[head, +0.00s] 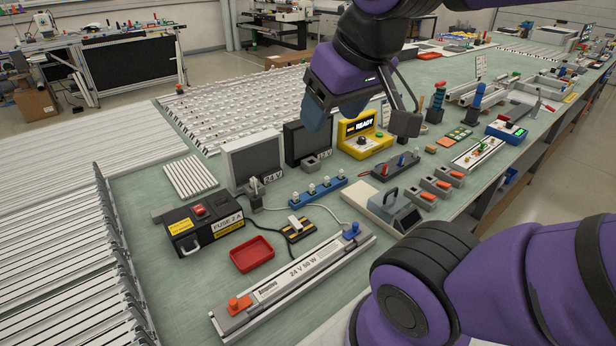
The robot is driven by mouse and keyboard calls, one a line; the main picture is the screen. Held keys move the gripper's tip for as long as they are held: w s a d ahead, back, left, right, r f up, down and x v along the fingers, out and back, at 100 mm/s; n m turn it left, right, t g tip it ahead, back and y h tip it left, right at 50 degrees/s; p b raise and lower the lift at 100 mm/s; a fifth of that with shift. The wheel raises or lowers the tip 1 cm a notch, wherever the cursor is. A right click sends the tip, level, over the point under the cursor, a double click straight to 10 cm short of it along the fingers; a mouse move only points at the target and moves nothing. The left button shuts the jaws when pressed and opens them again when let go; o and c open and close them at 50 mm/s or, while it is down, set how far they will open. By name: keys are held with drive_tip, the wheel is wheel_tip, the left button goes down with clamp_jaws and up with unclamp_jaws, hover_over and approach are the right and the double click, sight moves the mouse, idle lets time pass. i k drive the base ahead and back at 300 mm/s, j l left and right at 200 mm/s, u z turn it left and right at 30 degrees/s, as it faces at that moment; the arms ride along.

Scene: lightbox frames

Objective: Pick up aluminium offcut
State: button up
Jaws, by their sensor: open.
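I cannot single out the aluminium offcut with certainty in the head view. A small plain grey flat piece (163,212) that could be it lies at the left, partly hidden behind the black fuse box (205,222). A short grey block with a hollow (310,163) in front of the dark panels is another candidate. My gripper (361,120) is open and empty, hanging above the bench in front of the yellow READY box. It is well to the right of the grey flat piece and apart from it.
A red tray (252,253), a long 24 V 50 W lamp unit (293,283) and a blue terminal strip (319,191) lie on the green bench (185,300). Upright 24 V (252,158) and 12 V panels stand behind.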

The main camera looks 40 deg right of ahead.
sight(295, 225)
drive_tip(key=l+u, duration=0.15)
drive_tip(key=l, duration=0.3)
drive_tip(key=k+l+u, duration=0.1)
drive_tip(key=l, duration=0.35)
drive_tip(key=k+l+u, duration=0.15)
drive_tip(key=l, duration=0.3)
